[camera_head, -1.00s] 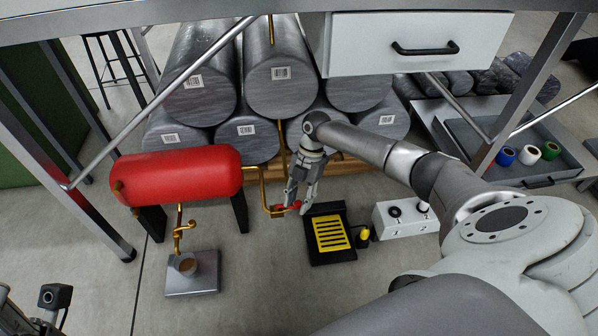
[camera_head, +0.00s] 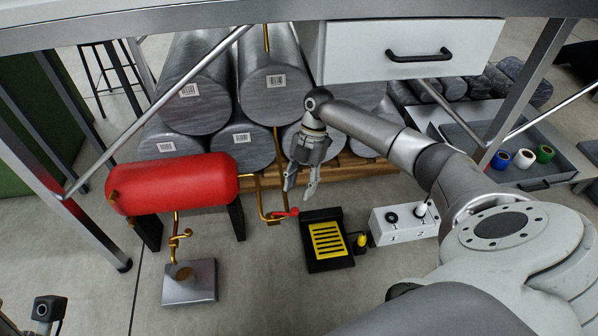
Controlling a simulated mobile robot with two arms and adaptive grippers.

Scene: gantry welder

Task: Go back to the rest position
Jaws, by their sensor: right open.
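My right gripper (camera_head: 300,190) is open and empty in the head view. It points down, above and just behind the red valve handle (camera_head: 286,212) on the brass pipe (camera_head: 262,200), apart from it. The red tank (camera_head: 172,184) stands on dark legs to the left, with a brass tap (camera_head: 178,240) above a metal block with a cup-like top (camera_head: 189,281). A small dark part at the lower left edge (camera_head: 46,310) may belong to my left arm; the left gripper's fingers do not show.
A black stand with a yellow slotted plate (camera_head: 327,240) and a white switch box (camera_head: 404,222) sit right of the valve. Stacked grey cylinders (camera_head: 275,95) lie behind. A white drawer (camera_head: 412,48) hangs above. A grey tray (camera_head: 553,171) holds coloured rolls at right.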

